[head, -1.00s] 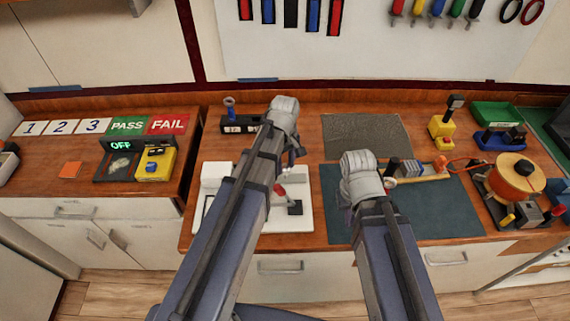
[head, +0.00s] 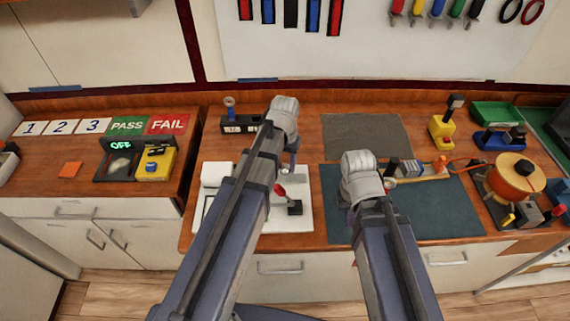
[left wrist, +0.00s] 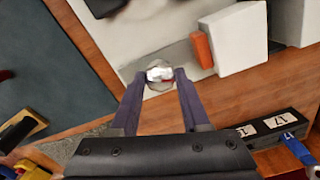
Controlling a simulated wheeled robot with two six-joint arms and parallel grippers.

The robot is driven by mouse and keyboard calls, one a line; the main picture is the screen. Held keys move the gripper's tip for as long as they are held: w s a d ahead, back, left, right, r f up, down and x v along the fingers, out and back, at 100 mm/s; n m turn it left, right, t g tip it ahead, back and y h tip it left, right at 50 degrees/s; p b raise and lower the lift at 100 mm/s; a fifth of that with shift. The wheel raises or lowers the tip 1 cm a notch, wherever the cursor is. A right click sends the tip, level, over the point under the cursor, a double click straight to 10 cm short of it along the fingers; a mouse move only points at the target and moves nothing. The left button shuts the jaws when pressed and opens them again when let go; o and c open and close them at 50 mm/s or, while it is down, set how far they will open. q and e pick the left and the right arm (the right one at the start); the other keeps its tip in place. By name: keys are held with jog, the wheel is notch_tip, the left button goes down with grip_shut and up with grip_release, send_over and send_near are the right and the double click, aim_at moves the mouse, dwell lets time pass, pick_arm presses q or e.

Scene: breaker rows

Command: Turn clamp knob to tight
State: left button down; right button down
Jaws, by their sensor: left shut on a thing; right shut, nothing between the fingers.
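The clamp knob (left wrist: 159,74) is a small round metallic piece with a bright top, at the edge of a grey strip on the white fixture (left wrist: 150,28). My left gripper (left wrist: 160,80) is shut on it, one finger on each side. In the head view my left gripper (head: 289,168) reaches down at the back right of the white fixture (head: 300,222), and my arm hides part of it. Any tight marking is too small to read. My right gripper (head: 347,206) is shut and empty over the dark mat, its fingers mostly hidden by my wrist.
A red-handled lever (head: 280,190) stands on the fixture close to my left gripper. A white block (left wrist: 232,40) and an orange piece (left wrist: 202,49) stand near the knob. A black labelled box (head: 240,124) is behind. The dark mat (head: 440,212) has free room.

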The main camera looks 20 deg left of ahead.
aim_at(285, 166)
pick_arm(q)
jog(key=shift+m, duration=1.9)
jog(key=shift+c, duration=1.9)
grip_release()
notch_tip(285, 166, up, 8)
jog(key=p, duration=0.8)
pick_arm(e)
notch_tip(285, 166, up, 8)
pick_arm(q)
jog(key=shift+f, duration=0.1)
pick_arm(e)
jog(key=shift+f, duration=0.15)
